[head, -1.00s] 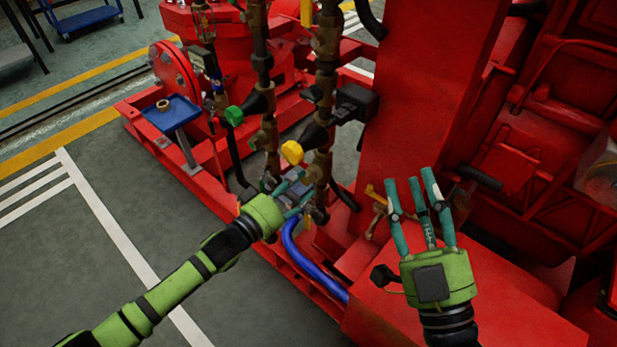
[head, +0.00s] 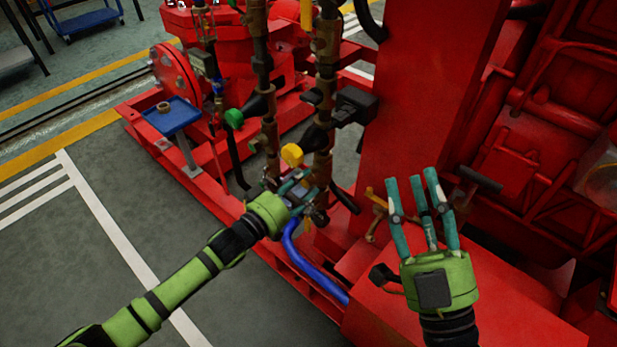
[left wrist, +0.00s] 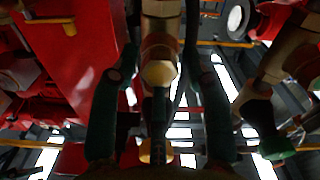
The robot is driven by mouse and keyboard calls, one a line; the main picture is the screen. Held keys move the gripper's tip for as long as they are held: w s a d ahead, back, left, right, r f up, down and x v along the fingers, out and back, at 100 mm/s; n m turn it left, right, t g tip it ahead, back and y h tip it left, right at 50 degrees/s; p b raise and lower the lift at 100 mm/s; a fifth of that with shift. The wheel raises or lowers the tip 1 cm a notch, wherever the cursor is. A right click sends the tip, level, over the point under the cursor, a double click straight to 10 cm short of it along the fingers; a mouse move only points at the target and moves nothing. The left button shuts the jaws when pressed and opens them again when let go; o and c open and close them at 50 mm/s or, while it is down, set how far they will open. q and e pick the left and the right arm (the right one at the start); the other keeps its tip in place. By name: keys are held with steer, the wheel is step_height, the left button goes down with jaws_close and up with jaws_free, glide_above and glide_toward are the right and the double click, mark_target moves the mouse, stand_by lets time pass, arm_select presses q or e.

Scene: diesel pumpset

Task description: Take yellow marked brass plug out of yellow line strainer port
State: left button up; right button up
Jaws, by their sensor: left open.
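The yellow line is a dark brass vertical pipe run with a yellow knob (head: 292,154) on its side. My left gripper (head: 302,188) is open at the low end of this line, just below the knob. In the left wrist view a hex-headed brass plug (left wrist: 158,74) sits at the end of a brass body (left wrist: 160,25). The fingers of my left gripper (left wrist: 160,88) stand apart around the plug, with gaps at both sides. No yellow mark is clear on it. In the head view the fingers and fittings hide the plug. My right gripper (head: 418,182) is open and empty.
A green knob (head: 234,118) marks the neighbouring pipe line to the left. A blue tray (head: 172,116) on a post holds a small brass ring (head: 163,107). A blue hose (head: 310,265) runs below my left gripper. A red column (head: 425,100) stands right of the pipes.

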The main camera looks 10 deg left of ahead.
stand_by(0.9)
arm_select(q)
jaws_close()
